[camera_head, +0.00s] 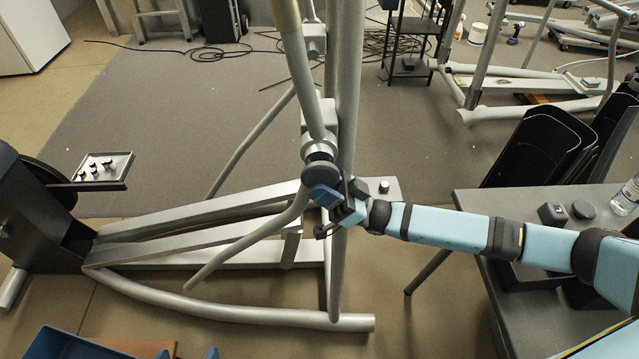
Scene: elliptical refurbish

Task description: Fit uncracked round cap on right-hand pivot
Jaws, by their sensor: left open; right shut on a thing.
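A dark grey round cap (318,174) is held at the right-hand pivot (320,148) of the elliptical, the pale ring joint in the middle of the view. My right gripper (327,196) is shut on this cap, its blue fingers just below it. The cap overlaps the pivot's lower end; I cannot tell whether it is seated or just touching. No crack shows on it at this size. Another dark round cap (583,209) lies on the grey table at the right. My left gripper (188,354) shows only two blue fingertips, apart, at the bottom edge.
A square dark block (552,213) and a water bottle (627,196) stand on the grey table (475,205). A tray with small parts (122,172) sits at the left. A blue crate (75,345) is at bottom left. The elliptical's tubes (225,308) surround my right gripper.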

